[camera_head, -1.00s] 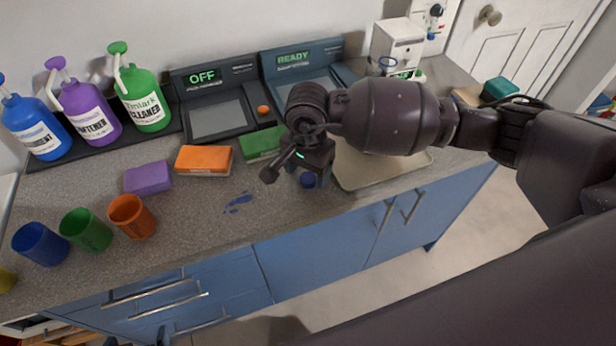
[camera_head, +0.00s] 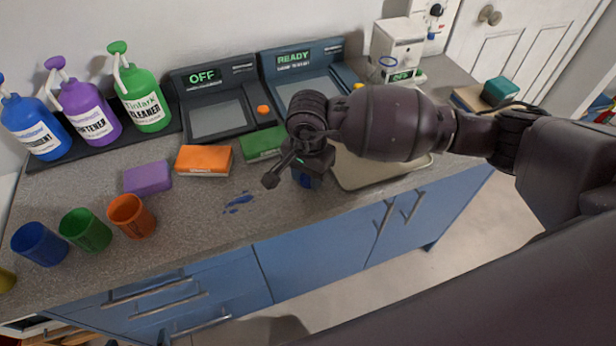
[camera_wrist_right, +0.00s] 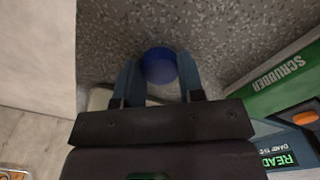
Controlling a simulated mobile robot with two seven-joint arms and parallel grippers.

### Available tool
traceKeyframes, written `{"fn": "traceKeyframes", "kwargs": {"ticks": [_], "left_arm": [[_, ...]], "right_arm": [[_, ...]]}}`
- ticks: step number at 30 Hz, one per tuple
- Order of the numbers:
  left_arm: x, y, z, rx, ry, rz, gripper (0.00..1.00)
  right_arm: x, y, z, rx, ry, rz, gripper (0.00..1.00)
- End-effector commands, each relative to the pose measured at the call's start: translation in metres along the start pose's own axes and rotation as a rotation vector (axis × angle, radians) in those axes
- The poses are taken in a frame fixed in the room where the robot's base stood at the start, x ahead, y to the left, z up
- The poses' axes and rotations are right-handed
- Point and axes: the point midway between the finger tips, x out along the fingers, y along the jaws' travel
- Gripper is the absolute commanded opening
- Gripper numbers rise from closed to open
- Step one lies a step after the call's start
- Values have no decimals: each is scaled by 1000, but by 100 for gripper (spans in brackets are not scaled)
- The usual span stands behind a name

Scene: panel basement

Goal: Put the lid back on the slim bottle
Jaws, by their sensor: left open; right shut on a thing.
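My right gripper (camera_head: 306,180) comes in from the right and points down over the counter's front part, beside the beige tray. In the right wrist view its two fingers (camera_wrist_right: 159,75) are shut on a round, dark blue thing (camera_wrist_right: 159,66). I cannot tell whether this is the lid or part of a bottle. A little of the blue shows below the gripper in the head view. No separate slim bottle can be made out; it may be hidden by my arm. My left gripper is not in view.
A beige tray (camera_head: 358,180) lies right of the gripper. A blue spill (camera_head: 238,203), orange block (camera_head: 204,161), purple sponge (camera_head: 147,177) and green box (camera_head: 262,143) lie left of it. Cups (camera_head: 131,216) stand front left; spray bottles (camera_head: 139,95) and consoles (camera_head: 214,115) line the back.

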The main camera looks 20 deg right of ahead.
Motion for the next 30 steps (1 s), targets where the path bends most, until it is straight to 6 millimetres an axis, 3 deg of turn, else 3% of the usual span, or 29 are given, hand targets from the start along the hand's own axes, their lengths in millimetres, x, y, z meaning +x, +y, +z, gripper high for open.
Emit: {"fn": "traceKeyframes", "kwargs": {"ticks": [8,13,21,30], "left_arm": [[0,0,-1,0,2,0,98],[1,0,-6,1,11,1,98],[2,0,-12,2,21,1,98],[-2,-1,-3,-1,1,-2,98]], "right_arm": [[-3,0,0,0,1,-1,14],[-22,-1,-1,-1,2,-4,14],[-87,-1,-1,-1,4,-5,14],[-158,-1,-1,0,3,-3,14]]}}
